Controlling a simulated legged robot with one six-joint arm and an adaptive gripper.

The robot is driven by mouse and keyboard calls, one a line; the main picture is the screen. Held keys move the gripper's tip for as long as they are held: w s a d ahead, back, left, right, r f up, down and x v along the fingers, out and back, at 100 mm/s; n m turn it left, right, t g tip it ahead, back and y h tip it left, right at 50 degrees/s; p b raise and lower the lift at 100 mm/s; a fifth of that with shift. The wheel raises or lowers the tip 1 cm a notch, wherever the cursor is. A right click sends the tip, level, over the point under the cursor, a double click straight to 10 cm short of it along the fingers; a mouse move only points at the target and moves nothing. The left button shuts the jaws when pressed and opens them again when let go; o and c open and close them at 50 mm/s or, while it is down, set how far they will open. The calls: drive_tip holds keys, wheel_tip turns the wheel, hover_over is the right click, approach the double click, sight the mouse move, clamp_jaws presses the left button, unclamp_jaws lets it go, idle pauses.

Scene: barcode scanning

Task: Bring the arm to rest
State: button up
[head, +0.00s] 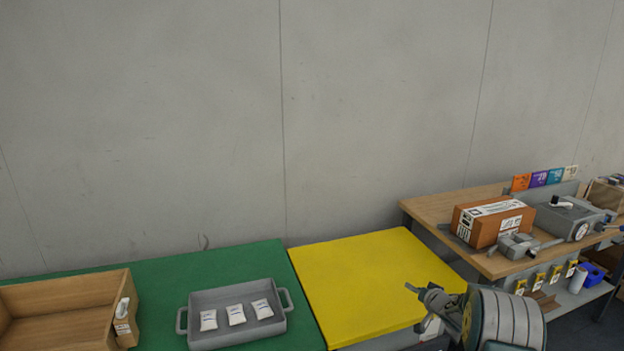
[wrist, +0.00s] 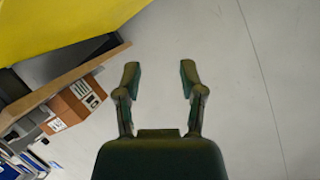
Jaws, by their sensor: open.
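My gripper (head: 422,291) is at the lower right of the head view, in front of the yellow table top (head: 365,280). In the wrist view my gripper (wrist: 160,78) is open, its two fingers apart with only grey background between them. It holds nothing. In the head view part of my arm (head: 500,318) shows behind the gripper at the bottom edge.
A green table top (head: 160,268) at left bears a grey tray (head: 236,338) with several white packets and a wooden box (head: 60,300) with a white device at its edge. A wooden bench (head: 455,208) at right holds a cardboard box (head: 490,222) and grey equipment.

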drive_tip(key=s+a+r+h, duration=0.1)
drive_tip(key=s+r+h, duration=0.25)
drive_tip(key=r, duration=1.05)
drive_tip(key=s+a+r+g+h, duration=0.2)
drive_tip(key=s+a+r+h, duration=0.15)
drive_tip(key=s+r, duration=0.75)
drive_tip(key=s+a+n+g+y, duration=0.1)
drive_tip(key=s+a, duration=0.3)
drive_tip(key=s, duration=0.8)
drive_tip(key=s+a+n+g+y, duration=0.1)
drive_tip(key=s+a+g, duration=0.2)
drive_tip(key=s, duration=0.8)
drive_tip(key=s+a+n+g+y, duration=0.1)
drive_tip(key=s+a, duration=0.4)
drive_tip(key=s, duration=0.7)
drive_tip(key=shift+s+f+g, duration=0.35)
drive_tip(key=shift+g, duration=0.05)
drive_tip(key=shift+d, duration=0.1)
